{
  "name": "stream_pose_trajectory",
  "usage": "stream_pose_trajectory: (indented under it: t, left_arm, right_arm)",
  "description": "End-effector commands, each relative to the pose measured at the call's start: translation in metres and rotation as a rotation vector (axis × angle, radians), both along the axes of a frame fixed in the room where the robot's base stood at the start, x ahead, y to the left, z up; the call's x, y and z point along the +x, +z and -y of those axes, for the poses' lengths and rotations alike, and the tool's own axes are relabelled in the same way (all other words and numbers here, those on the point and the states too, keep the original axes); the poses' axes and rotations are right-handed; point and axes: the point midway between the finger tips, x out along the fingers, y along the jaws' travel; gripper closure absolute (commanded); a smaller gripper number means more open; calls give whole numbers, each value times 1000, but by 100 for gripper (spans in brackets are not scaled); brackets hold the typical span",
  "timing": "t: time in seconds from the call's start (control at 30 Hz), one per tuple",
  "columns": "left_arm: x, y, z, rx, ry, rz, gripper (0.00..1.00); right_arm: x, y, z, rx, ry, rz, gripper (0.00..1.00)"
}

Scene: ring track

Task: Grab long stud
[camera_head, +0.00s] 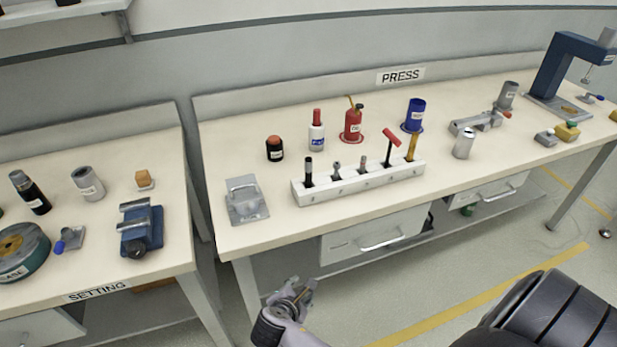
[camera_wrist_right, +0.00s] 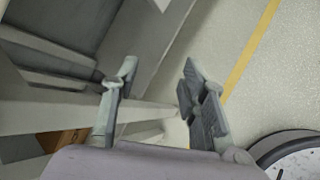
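A white rack (camera_head: 360,182) with numbered slots stands on the PRESS bench. It holds a black-handled piece (camera_head: 308,172), two short grey metal pieces (camera_head: 336,169) (camera_head: 363,164), a red T-handled tool (camera_head: 390,147) and a yellow-handled piece (camera_head: 412,146). The grey metal pieces look like studs, but I cannot tell which piece is the long stud. My right gripper (camera_head: 301,291) is below and in front of the bench, well away from the rack. The right wrist view shows the right gripper (camera_wrist_right: 158,80) open and empty. My left gripper is out of view.
The PRESS bench front edge and its drawer (camera_head: 375,236) lie between my right gripper and the rack. The SETTING bench (camera_head: 100,262) is at left.

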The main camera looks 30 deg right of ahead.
Motion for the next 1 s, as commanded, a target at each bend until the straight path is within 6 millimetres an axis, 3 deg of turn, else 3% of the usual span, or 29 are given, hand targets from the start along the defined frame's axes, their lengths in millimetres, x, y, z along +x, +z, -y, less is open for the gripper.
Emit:
stream_pose_trajectory:
  t: [0.03, 0.1, 0.2, 0.37, 0.5, 0.73, 1.0]
  left_arm:
    - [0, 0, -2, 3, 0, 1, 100]
    - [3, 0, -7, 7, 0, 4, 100]
    - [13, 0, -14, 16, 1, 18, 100]
    - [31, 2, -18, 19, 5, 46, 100]
    - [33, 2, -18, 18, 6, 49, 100]
    - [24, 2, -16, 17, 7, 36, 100]
    - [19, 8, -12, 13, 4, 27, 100]
  right_arm:
    - [8, 31, 3, -53, 2, 20, 60]
    - [14, 74, 9, -145, 1, 30, 60]
    - [22, 123, 14, -296, 15, 16, 60]
    - [41, 175, 13, -549, 68, -41, 60]
    - [60, 213, 4, -774, 115, -104, 60]
    - [78, 249, -3, -994, 139, -179, 60]
    - [105, 252, 41, -1005, 138, -184, 60]
